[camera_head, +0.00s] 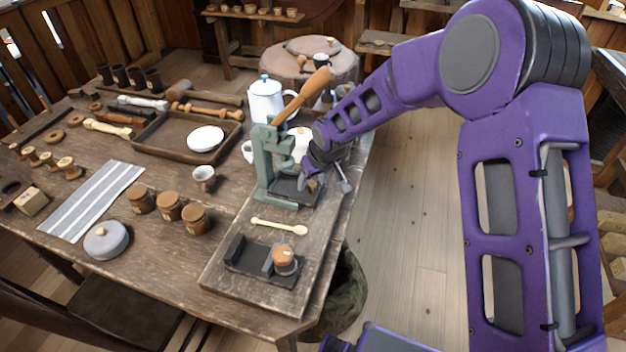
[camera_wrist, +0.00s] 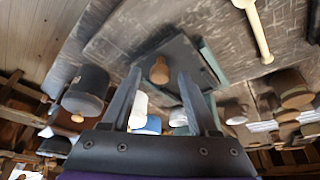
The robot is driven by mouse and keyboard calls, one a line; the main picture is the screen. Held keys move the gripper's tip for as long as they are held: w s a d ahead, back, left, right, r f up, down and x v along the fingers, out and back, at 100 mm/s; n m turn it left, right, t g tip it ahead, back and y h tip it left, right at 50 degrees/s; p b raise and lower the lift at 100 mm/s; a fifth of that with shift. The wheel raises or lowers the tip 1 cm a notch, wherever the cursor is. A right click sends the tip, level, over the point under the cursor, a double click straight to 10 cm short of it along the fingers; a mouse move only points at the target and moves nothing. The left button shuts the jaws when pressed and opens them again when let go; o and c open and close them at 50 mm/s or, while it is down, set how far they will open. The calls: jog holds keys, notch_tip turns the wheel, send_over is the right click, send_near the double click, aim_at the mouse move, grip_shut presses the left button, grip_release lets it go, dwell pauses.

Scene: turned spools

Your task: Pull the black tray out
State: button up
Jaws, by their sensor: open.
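The black tray (camera_head: 287,187) sits low in the green press (camera_head: 264,170) on the raised wooden board. A small wooden knob (camera_head: 311,185) is at its right end. My gripper (camera_head: 307,178) is beside that end, partly hidden by its own wrist. In the wrist view the black tray (camera_wrist: 186,56) lies beyond the fingers, with the green press base (camera_wrist: 212,62) along its edge. The gripper (camera_wrist: 160,74) is open, and the wooden knob (camera_wrist: 160,66) appears between the two fingertips. I cannot tell whether either finger touches it.
The press's wooden lever (camera_head: 304,94) slants up beside my forearm. A grey-headed tool (camera_head: 345,184) lies close to the gripper at the board's edge. A pale wooden spindle (camera_head: 279,227) and a black holder (camera_head: 235,250) lie nearer. Right of the table is open floor.

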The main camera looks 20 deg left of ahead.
grip_shut()
dwell(1.4)
